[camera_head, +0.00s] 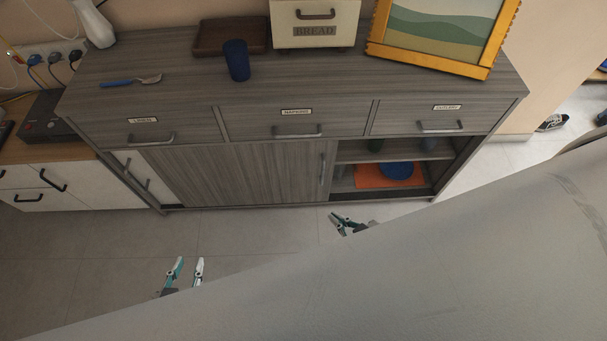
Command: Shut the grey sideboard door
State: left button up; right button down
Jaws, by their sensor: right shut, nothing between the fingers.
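The grey sideboard (350,97) stands against the wall, with three labelled drawers on top. Below them, the grey door (240,172) covers the middle and has a vertical handle (323,170) near its right edge. A pale panel shows to its left. The right compartment is open, with a shelf (350,157) and things inside. My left gripper (188,266) is open and empty, low in front of the door's left part. My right gripper (336,217) is shut and empty, in front of the sideboard just below the open compartment, apart from the door. Both arms are mostly hidden.
A large grey surface (400,270) fills the foreground and hides my arms. An orange item (370,180) and blue bowl (397,170) sit in the compartment. A blue cup (237,60), bread box (315,22) and picture (440,30) stand on top. Clear floor lies in front.

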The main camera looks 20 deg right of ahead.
aim_at(300, 172)
jog(key=j, duration=0.8)
jog(key=i+j, duration=0.15)
jog(key=j, duration=0.6)
